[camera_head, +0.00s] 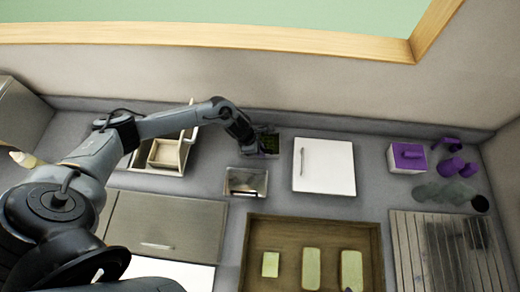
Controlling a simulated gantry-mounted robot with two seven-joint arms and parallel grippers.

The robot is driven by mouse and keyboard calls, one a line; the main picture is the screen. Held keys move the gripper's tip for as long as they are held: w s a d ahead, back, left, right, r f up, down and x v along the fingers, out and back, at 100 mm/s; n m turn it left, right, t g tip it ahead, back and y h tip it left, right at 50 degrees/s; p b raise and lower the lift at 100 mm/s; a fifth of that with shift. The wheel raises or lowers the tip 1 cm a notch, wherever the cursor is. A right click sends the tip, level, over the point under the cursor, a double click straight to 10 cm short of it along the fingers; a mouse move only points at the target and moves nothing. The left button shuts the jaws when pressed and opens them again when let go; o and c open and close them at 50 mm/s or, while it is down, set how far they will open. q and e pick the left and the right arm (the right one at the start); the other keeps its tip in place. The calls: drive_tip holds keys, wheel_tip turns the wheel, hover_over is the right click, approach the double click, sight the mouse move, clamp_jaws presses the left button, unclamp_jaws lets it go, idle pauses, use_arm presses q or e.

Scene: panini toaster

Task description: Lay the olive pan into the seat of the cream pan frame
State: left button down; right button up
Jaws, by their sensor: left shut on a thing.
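My left gripper (254,147) reaches in from the left and is shut at a dark olive-green piece (268,141), which looks like the olive pan, near the back wall. The wrist hides part of the piece, and the exact grip is too small to make out. A cream, open-topped frame (165,153), which looks like the cream pan frame, stands to the left of the gripper, partly behind my left arm. The gripper is apart from this frame. My right gripper is not in view.
A metal box (246,182) stands in front of the gripper. A white panel with a handle (323,167) lies to the right. A brown tray (311,232) holds yellowish blocks in front. Purple items (408,157) and a grooved board (450,250) are at right.

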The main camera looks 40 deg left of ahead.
use_arm(q)
drive_tip(key=c, duration=1)
unclamp_jaws()
drive_tip(key=shift+c, duration=0.2)
